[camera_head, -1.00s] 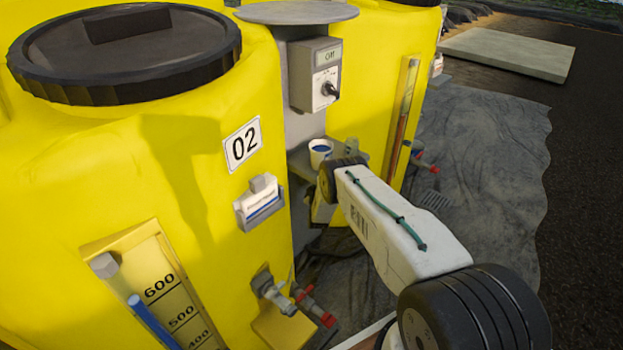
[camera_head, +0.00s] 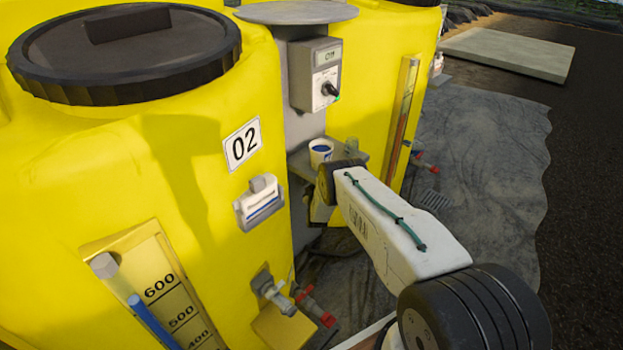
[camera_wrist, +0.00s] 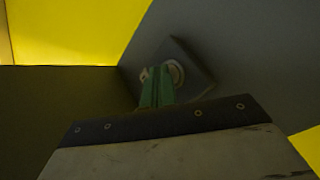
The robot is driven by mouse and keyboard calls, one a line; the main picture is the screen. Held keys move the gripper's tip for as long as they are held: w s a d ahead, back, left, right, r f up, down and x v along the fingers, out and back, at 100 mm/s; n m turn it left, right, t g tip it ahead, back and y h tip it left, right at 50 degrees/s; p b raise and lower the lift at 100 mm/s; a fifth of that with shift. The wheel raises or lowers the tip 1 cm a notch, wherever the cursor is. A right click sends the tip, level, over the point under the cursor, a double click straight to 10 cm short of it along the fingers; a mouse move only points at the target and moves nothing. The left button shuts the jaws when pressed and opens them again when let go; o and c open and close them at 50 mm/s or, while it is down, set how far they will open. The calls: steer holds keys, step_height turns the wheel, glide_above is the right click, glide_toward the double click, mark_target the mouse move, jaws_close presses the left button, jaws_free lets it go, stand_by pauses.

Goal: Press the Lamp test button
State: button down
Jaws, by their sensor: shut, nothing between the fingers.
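My gripper (camera_wrist: 158,88) shows in the wrist view with its two green fingers together and nothing between them. Just beyond the fingertips, slightly right, is a round pale button-like part (camera_wrist: 178,72) on a dark square plate (camera_wrist: 196,75). The fingers cover part of it. I cannot tell whether they touch it, and no label is readable. In the head view, a grey control box (camera_head: 302,75) has a small display (camera_head: 327,56), a dark knob (camera_head: 329,89) and a small green spot (camera_head: 337,98) beside the knob. My gripper is hidden behind my arm there.
Yellow tanks (camera_head: 180,160) stand left of and behind the box. A cup with blue contents (camera_head: 320,151) sits on a grey shelf (camera_head: 352,156) near my arm. Red-handled valves (camera_head: 318,311) jut out low down. A grey mat (camera_head: 480,160) lies open to the right.

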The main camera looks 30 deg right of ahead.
steer(key=shift+s+d, duration=0.2)
steer(key=shift+s, duration=0.5)
steer(key=s, duration=0.1)
steer(key=s+d, duration=0.1)
steer(key=s, duration=0.2)
steer(key=shift+s+d, duration=0.35)
steer(key=shift+d, duration=0.05)
stand_by(0.6)
